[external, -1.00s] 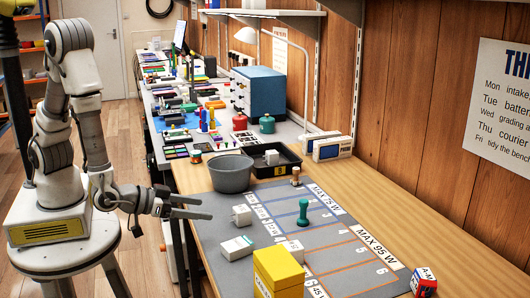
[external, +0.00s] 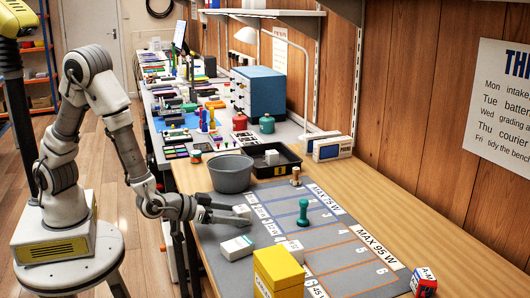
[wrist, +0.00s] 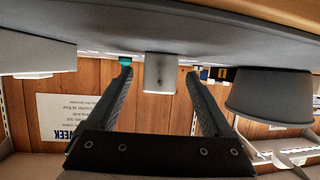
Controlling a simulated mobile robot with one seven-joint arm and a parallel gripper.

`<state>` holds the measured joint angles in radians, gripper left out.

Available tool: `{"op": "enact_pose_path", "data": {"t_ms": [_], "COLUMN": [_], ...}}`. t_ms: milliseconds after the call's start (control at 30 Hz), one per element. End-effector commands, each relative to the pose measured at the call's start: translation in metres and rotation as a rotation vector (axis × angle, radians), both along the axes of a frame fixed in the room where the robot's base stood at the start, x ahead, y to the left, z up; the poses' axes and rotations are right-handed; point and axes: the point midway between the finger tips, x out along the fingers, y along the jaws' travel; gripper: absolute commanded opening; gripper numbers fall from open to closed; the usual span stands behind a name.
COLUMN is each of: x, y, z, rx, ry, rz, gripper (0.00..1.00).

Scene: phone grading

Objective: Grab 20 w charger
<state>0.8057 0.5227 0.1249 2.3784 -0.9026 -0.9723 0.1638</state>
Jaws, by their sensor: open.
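A small white charger block (external: 241,210) stands on the grey mat (external: 222,276), just in front of the grey bowl; no wattage mark on it is readable. My gripper (external: 248,215) is open and low over the mat, its fingers reaching to the charger and partly hiding it. In the wrist view, which looks upside down, the charger (wrist: 161,72) shows between the tips of my open gripper (wrist: 160,78), with gaps on both sides. Another white block (external: 272,157) lies in the black tray, and one more (external: 294,247) is behind the yellow box.
The grey bowl (external: 231,176) is close behind my gripper. A white-and-green box (external: 237,248) lies in front of it. A teal stamp (external: 303,214) and a yellow box (external: 277,272) stand on the mat. The black tray (external: 282,168) is behind.

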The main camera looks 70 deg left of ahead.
Motion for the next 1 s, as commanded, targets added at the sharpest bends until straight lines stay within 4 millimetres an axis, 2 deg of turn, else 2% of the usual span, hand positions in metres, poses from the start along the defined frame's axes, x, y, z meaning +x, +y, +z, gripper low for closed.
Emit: {"op": "enact_pose_path", "data": {"t_ms": [33, 200, 433, 900, 1000], "x": [0.007, 0.021, 0.021, 0.021, 0.021], "y": [0.001, 0.002, 0.002, 0.002, 0.002], "z": [-0.007, -0.010, -0.009, -0.009, -0.009], "rx": [0.001, 0.000, 0.000, 0.000, 0.000], "ry": [0.001, 0.000, 0.001, 0.001, 0.000], "rz": [0.002, 0.000, -0.001, -0.001, -0.001], "gripper": [0.85, 0.85, 0.85, 0.00, 0.00]}}
